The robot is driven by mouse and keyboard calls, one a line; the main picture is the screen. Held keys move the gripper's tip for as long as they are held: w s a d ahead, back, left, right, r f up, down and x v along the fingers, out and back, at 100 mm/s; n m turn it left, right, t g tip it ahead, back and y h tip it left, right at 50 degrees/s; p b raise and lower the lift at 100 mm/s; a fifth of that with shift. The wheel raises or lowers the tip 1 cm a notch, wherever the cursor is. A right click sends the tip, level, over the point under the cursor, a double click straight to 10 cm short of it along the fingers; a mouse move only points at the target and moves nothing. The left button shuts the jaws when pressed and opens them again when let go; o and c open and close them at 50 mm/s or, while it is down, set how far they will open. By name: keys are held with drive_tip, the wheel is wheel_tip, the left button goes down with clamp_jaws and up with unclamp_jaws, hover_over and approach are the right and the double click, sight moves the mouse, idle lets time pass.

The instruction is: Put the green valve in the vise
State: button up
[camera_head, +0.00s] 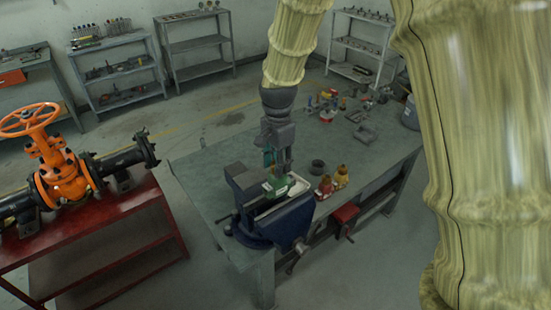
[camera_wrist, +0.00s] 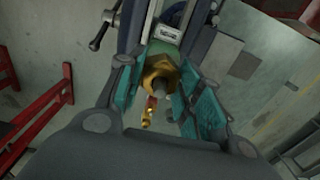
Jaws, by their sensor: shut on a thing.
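The green valve (camera_head: 279,184) is at the vise, under my gripper (camera_head: 277,163), with its lower part between the vise's jaws or just above them; I cannot tell which. In the wrist view the valve shows a green body (camera_wrist: 165,49) with a brass hex nut (camera_wrist: 159,74) and a stem, between the teal finger pads of my gripper (camera_wrist: 155,92). My gripper is shut on the valve. The blue vise (camera_head: 279,222) is fixed at the near left corner of the workbench, its jaws partly hidden by the valve and gripper.
The workbench (camera_head: 225,170) carries brass and red valve parts (camera_head: 335,180) right of the vise, a dark ring (camera_head: 317,167) and more parts at the back. A red stand (camera_head: 120,225) with an orange gate valve (camera_head: 55,165) is at left. Open floor lies between stand and bench.

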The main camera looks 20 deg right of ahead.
sight(277, 185)
drive_tip(key=shift+f+b, duration=1.6)
drive_tip(key=shift+f, duration=3.05)
drive_tip(key=o, duration=1.2)
drive_tip(key=shift+r+p, duration=1.7)
drive_tip(key=shift+r, duration=1.8)
